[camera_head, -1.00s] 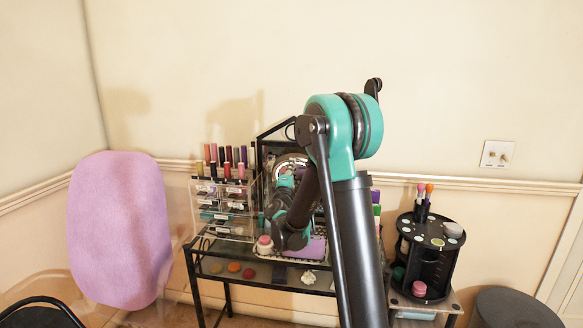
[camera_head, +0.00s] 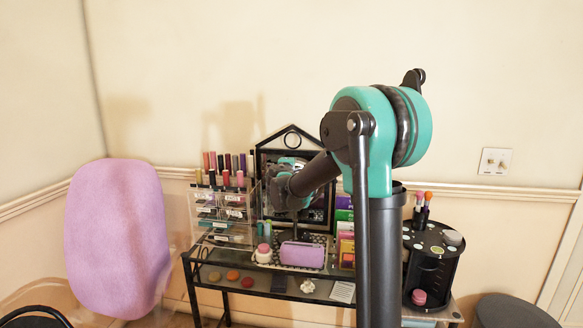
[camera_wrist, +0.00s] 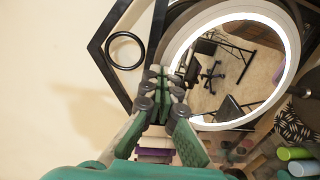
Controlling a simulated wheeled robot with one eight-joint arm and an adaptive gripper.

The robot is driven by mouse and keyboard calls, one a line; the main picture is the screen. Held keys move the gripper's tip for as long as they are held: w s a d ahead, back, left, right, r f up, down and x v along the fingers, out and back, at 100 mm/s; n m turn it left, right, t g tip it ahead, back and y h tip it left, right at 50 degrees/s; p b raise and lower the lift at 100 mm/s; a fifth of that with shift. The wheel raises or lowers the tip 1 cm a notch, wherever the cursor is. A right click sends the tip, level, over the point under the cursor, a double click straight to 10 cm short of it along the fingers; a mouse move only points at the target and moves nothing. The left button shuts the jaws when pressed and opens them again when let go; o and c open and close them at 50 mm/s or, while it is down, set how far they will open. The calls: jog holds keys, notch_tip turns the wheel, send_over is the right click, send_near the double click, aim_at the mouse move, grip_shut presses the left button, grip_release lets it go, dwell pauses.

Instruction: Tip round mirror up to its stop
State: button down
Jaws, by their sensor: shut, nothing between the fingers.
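The round mirror (camera_wrist: 240,62) has a bright white rim and shows large in the wrist view, reflecting a chair and floor. In the head view it is mostly hidden behind my arm and gripper. My gripper (camera_wrist: 167,78) is shut and empty, with its fingertips at the mirror's left rim in the wrist view. I cannot tell whether they touch it. In the head view my gripper (camera_head: 283,188) is in front of the black house-shaped frame (camera_head: 262,152) above the table. The mirror's exact tilt is unclear.
A clear organizer (camera_head: 215,215) with lipsticks stands left of the gripper. A purple pouch (camera_head: 302,255) lies below on the black table (camera_head: 200,262). A black round caddy (camera_head: 432,262) stands at the right. The wall above is free.

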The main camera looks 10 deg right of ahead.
jog(key=shift+w+d+r, duration=0.2)
jog(key=shift+w+d, duration=0.05)
jog(key=shift+w, duration=0.55)
jog(key=shift+w+d+r, duration=0.15)
jog(key=shift+w+d, duration=0.05)
jog(key=shift+w, duration=0.65)
